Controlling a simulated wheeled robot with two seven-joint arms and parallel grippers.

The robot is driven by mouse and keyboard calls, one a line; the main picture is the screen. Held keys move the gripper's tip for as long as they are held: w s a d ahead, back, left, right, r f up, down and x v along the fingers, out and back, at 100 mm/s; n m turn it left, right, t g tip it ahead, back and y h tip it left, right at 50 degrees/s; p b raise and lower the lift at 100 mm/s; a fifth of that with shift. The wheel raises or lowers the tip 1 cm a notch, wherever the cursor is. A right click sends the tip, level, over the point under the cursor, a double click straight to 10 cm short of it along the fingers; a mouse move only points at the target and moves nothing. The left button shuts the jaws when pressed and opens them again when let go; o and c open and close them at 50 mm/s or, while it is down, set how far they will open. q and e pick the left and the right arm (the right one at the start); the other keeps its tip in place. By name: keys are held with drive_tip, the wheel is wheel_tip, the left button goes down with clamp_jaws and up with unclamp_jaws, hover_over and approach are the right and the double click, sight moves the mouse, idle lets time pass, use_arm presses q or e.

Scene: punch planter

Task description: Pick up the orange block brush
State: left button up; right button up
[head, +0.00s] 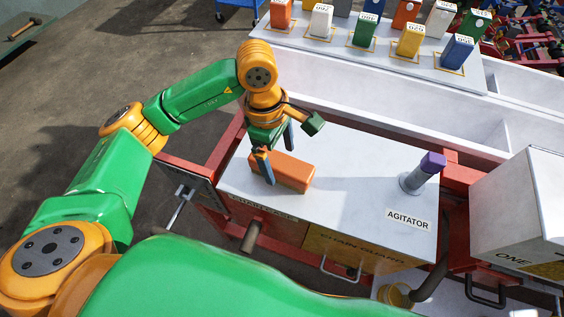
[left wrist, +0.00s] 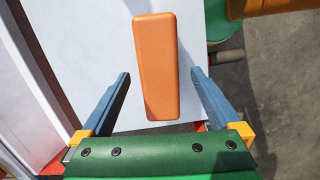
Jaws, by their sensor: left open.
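The orange block brush (head: 284,171) lies on the white top of the machine (head: 345,165) in the head view. In the left wrist view the orange block brush (left wrist: 156,68) runs lengthwise between the blue fingers, with a gap on each side. My left gripper (head: 276,150) is open, with its fingers at the left part of the brush in the head view. The left wrist view also shows my left gripper (left wrist: 160,80) with nothing gripped. Whether the fingertips are below the brush's top cannot be told. My right gripper is not in view.
A grey post with a purple cap (head: 420,172) stands on the white top at the right, beside the AGITATOR label (head: 408,219). A white box (head: 525,215) is further right. Several coloured containers stand on a white board (head: 340,47) at the back.

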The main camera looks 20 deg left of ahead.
use_arm(q)
wheel_tip(320, 180, down, 2)
drive_tip(key=shift+d+f, duration=0.15)
clamp_jaws()
drive_tip(key=shift+w+r+b, duration=0.1)
drive_tip(key=shift+r+b, duration=0.35)
drive_tip(key=shift+r, duration=0.05)
drive_tip(key=s+a+r+b, duration=0.2)
drive_tip(key=s+a+r, duration=0.5)
drive_tip(key=s+r, duration=0.5)
drive_tip(key=shift+a, duration=0.1)
